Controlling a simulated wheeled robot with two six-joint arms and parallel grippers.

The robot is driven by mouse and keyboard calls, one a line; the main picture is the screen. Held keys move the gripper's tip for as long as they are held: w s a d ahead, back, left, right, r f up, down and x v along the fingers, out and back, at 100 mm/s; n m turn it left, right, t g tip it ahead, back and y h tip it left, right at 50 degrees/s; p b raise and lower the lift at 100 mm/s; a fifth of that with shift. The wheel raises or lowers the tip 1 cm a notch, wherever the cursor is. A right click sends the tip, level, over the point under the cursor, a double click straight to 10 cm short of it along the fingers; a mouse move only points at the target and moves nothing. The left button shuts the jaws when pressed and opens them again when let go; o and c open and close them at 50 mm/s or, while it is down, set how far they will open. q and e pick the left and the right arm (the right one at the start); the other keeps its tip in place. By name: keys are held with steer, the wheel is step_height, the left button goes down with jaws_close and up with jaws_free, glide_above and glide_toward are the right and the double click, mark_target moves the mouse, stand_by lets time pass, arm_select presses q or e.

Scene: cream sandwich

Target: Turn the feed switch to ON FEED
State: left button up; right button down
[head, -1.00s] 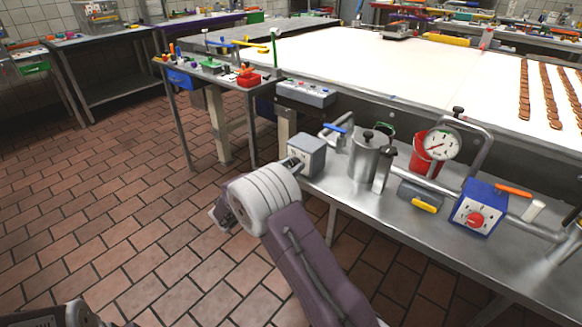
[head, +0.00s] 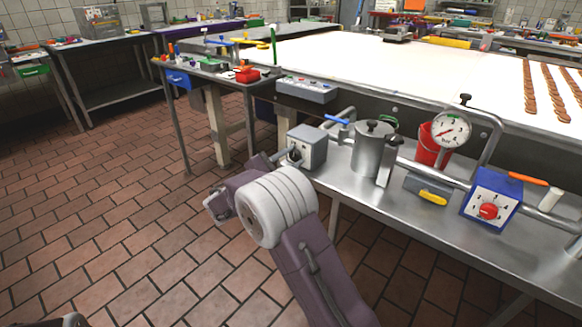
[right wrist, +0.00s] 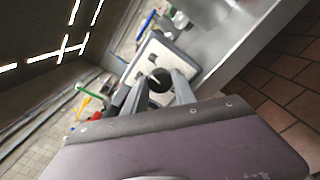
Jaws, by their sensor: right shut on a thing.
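The feed switch appears to be the grey box (head: 306,147) on the left end of the steel table, with a knob on its left-hand face. My right gripper (head: 288,156) reaches that face from the left. In the right wrist view the dark round knob (right wrist: 158,82) sits between the two fingers (right wrist: 160,90), in front of the box's pale panel (right wrist: 157,56). The gripper is shut on the knob. The panel's markings are too small to read, and the fingers hide part of it. My left gripper does not show.
Right of the box stand a steel pot (head: 373,150), a red bucket (head: 430,148), a dial gauge (head: 451,131) and a blue box with a red knob (head: 490,200). A grey control box (head: 307,90) sits behind. The tiled floor (head: 120,225) at left is clear.

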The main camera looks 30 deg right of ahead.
steer(key=m+b, duration=0.3)
steer(key=shift+f, duration=0.3)
steer(key=shift+r+m+b, duration=0.2)
steer(key=shift+m+b, duration=1)
steer(key=shift+b, duration=0.15)
steer(key=c, duration=1)
jaws_free()
steer(key=shift+r, duration=0.1)
